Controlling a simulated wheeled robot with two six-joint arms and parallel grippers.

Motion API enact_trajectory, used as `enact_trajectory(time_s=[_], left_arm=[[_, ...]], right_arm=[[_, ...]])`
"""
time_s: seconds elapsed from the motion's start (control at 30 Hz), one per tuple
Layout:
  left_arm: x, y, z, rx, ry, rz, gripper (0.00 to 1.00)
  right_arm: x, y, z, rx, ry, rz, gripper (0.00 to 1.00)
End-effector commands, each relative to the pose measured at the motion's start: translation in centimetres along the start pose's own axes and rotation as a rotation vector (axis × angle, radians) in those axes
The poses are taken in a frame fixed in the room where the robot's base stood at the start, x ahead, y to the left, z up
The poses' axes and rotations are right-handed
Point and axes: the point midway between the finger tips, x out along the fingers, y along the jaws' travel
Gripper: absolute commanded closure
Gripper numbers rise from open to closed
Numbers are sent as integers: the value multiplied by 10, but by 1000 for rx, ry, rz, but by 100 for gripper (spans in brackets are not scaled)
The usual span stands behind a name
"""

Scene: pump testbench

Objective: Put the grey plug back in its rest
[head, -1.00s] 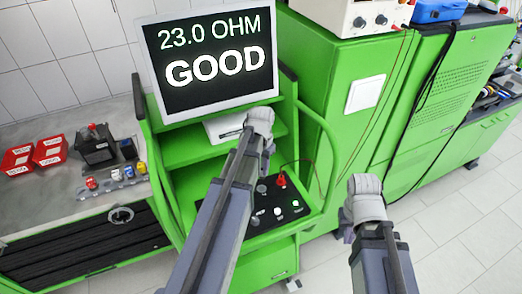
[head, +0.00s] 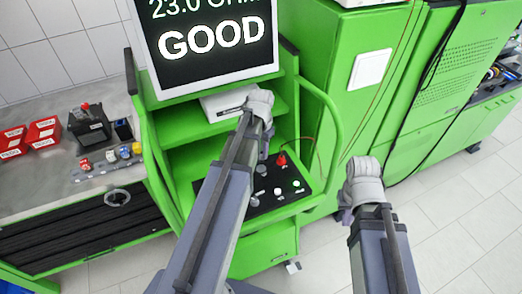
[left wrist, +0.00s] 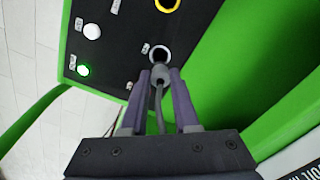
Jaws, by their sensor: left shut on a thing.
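In the left wrist view, the grey plug (left wrist: 161,75) is held between the two purple fingers of my left gripper (left wrist: 160,80), with its cable running back between them. Its tip is at the near edge of a dark round hole with a pale rim (left wrist: 158,52) in the black panel; I cannot tell whether it has entered. In the head view, my left gripper (head: 263,155) reaches down over the black panel (head: 250,211), its fingers and the plug mostly hidden by the arm. My right gripper (head: 345,216) is to the right of the panel, its fingers unclear.
A red plug (head: 282,160) stands on the panel's far part. A yellow ring (left wrist: 167,4), a white button (left wrist: 92,31) and a lit green button (left wrist: 83,70) are nearby. The screen (head: 212,40) reads GOOD. A green rail (head: 330,120) curves along the right.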

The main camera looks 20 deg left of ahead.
Motion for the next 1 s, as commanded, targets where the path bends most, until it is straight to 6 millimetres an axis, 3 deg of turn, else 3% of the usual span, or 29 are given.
enact_trajectory(time_s=[0.1,0.4,1.0], left_arm=[[17,0,0,0,0,0,100],[38,0,0,0,0,0,100],[38,0,0,0,0,0,100]], right_arm=[[17,-2,-1,-3,0,1,100],[38,-3,-2,-9,0,2,100],[38,-3,-2,-9,0,2,100]])
